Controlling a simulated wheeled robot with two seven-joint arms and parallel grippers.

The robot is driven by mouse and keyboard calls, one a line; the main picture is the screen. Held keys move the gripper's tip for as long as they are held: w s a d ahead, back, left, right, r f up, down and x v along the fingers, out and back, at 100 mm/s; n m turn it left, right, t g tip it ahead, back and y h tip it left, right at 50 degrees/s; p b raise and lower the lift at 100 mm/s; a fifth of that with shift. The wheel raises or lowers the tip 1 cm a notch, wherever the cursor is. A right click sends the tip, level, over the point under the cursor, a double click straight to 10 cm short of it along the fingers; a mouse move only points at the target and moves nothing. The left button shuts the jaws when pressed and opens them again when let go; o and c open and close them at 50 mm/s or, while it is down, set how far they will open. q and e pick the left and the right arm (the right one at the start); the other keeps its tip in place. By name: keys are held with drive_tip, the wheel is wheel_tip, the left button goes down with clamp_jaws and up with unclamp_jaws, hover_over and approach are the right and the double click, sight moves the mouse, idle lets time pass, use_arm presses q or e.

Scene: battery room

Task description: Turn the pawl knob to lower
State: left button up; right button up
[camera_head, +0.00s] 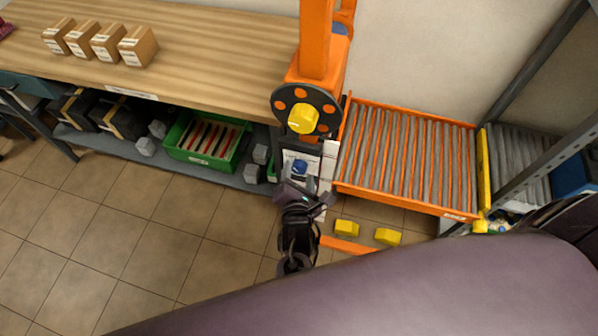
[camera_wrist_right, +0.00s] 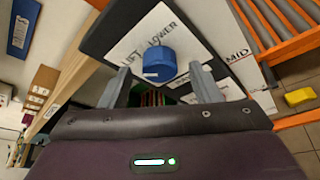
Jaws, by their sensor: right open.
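The pawl knob (camera_wrist_right: 154,62) is blue and sits on a dark panel with a white label (camera_wrist_right: 180,30) reading LIFT and LOWER. In the wrist view a white mark on the knob's face points towards the lower left, on the LIFT side. In the head view the knob (camera_head: 299,167) sits on the orange post's front, under the round wheel. My right gripper (camera_head: 305,190) is just in front of the knob. In the wrist view its two fingers (camera_wrist_right: 160,88) are open, one on each side of the knob; I cannot tell whether they touch it. My left gripper does not show.
A black wheel with a yellow hub (camera_head: 303,119) is above the knob on the orange lift. An orange roller deck (camera_head: 408,158) stands to the right, with yellow blocks (camera_head: 388,237) below it. A wooden bench (camera_head: 200,45) with boxes is left. The tiled floor at left is clear.

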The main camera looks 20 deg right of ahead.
drive_tip(key=shift+w+d+f, duration=0.1)
drive_tip(key=shift+w+d, duration=0.05)
drive_tip(key=shift+w, duration=0.2)
drive_tip(key=c, duration=1)
